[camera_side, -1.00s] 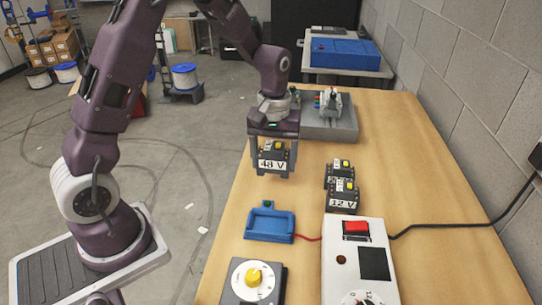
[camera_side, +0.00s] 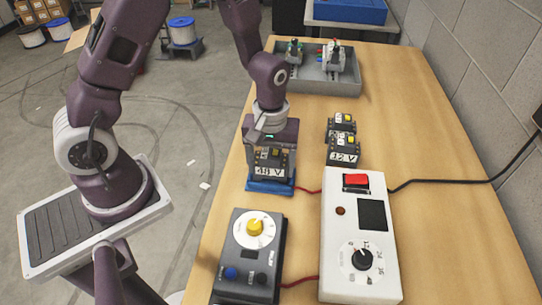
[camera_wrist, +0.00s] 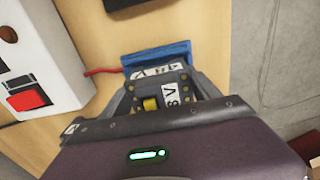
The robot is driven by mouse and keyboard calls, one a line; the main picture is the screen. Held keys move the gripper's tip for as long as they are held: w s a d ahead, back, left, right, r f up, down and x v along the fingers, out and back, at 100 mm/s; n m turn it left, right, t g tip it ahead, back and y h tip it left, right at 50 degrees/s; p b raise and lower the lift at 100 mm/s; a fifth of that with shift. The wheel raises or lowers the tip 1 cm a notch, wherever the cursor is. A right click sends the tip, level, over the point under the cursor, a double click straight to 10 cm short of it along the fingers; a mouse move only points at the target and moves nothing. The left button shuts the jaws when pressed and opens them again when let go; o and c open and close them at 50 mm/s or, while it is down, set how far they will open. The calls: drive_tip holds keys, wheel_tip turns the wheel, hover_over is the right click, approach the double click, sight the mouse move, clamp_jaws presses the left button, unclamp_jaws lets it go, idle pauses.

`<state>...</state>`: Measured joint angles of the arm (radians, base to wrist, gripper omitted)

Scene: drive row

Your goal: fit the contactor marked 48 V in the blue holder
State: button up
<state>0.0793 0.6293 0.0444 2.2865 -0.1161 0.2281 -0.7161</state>
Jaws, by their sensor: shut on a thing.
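The contactor marked 48 V (camera_side: 270,168) is dark with a white label and a yellow button. My gripper (camera_side: 271,172) is shut on it and holds it upright at the blue holder (camera_side: 270,187). The contactor's lower end meets the holder in the side view; I cannot tell whether it is fully seated. In the wrist view the contactor (camera_wrist: 152,104) is between the fingers, and the blue holder (camera_wrist: 158,54) shows just beyond it. The fingers hide part of the holder.
Other contactors, one marked 12 V (camera_side: 343,149), stand to the right. A white box with a red switch (camera_side: 357,235) and a grey box with a yellow knob (camera_side: 250,255) stand in front. A grey tray (camera_side: 318,86) is behind. Cables cross the table.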

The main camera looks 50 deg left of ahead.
sight(271, 152)
drive_tip(key=shift+f, duration=0.15)
idle(0.6)
drive_tip(key=o, duration=1.9)
drive_tip(key=shift+c, duration=0.2)
drive_tip(key=shift+r, duration=3.5)
drive_tip(key=shift+r, duration=0.1)
drive_tip(key=s+r+m+t, duration=0.2)
drive_tip(key=s+r+m, duration=0.15)
drive_tip(key=r, duration=0.75)
drive_tip(key=s+a+r+m+t, duration=0.1)
drive_tip(key=s+r+m+t, duration=0.2)
drive_tip(key=s, duration=0.9)
wheel_tip(271, 152, up, 4)
drive_tip(key=shift+a+r+m+t, duration=0.1)
drive_tip(key=shift+a+m+t, duration=0.15)
drive_tip(key=shift+m, duration=1)
